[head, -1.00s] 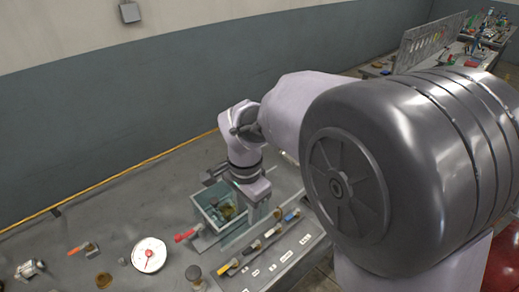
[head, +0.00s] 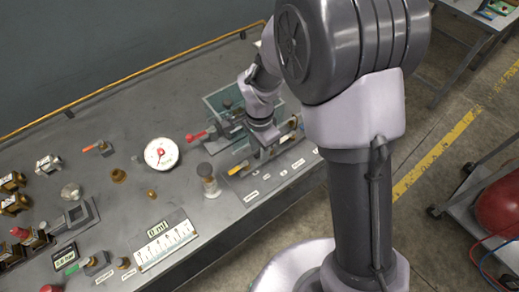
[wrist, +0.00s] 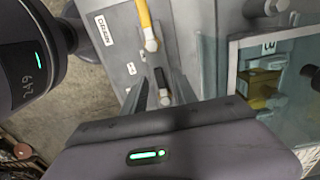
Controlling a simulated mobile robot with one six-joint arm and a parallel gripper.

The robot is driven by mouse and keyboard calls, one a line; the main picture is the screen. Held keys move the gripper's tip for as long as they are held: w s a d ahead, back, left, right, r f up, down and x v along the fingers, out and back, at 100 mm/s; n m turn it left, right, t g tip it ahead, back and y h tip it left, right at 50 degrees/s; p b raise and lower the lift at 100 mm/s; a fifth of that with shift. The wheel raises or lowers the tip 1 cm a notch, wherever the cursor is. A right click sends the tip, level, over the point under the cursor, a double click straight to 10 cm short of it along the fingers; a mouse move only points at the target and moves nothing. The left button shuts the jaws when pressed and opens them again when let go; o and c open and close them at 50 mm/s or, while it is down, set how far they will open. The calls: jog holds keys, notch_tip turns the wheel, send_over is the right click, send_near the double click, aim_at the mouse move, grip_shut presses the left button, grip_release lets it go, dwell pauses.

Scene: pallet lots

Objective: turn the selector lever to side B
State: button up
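A valve panel (head: 262,187) with white labels carries several short levers along the bench front. A yellow-handled lever (head: 238,168) shows left of my gripper (head: 266,150), and it also shows in the wrist view (wrist: 149,27) beside a DRAIN label. My gripper is down at the panel. In the wrist view, a black-handled lever (wrist: 161,78) lies between my two fingers (wrist: 162,88), which stand apart with what looks like a gap on each side. I cannot read which lever is the selector or where side B is; my gripper hides part of the panel.
A teal glass-walled tank (head: 222,100) stands just behind the panel, with a red-handled valve (head: 197,135) at its left. Open floor lies right of the bench.

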grip_shut()
